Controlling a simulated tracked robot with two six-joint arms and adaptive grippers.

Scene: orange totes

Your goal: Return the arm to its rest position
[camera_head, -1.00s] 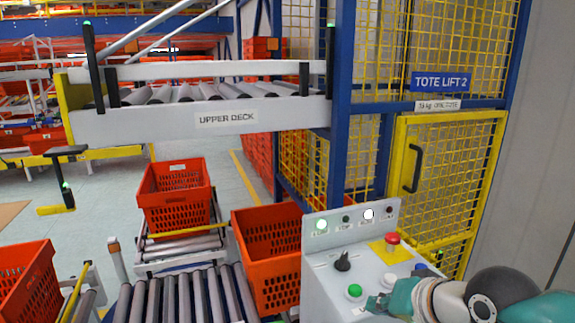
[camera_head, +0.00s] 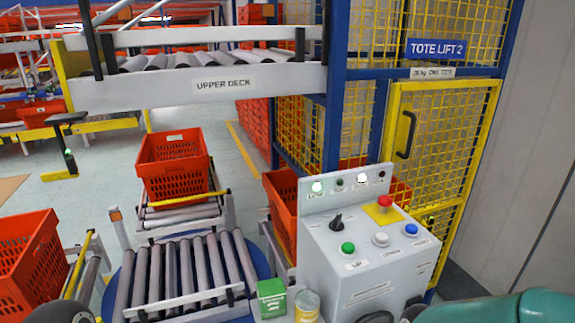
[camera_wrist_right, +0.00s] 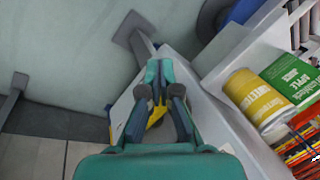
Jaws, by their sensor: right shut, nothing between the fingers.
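My right arm (camera_head: 500,308) comes in at the bottom right of the head view, below and to the right of the grey control box (camera_head: 345,262). Its fingertips do not show clearly there. In the right wrist view my right gripper (camera_wrist_right: 158,68) has its teal fingers together with nothing between them. It is apart from the control box's green, white, blue and red buttons. A dark rounded part at the bottom left corner of the head view may belong to my left arm; my left gripper is not in view.
A green box (camera_head: 271,297) and a yellow can (camera_head: 307,306) stand just left of the control box. Orange totes (camera_head: 172,165) (camera_head: 28,250) stand near roller conveyors (camera_head: 190,270). The yellow mesh lift cage (camera_head: 440,180) rises behind.

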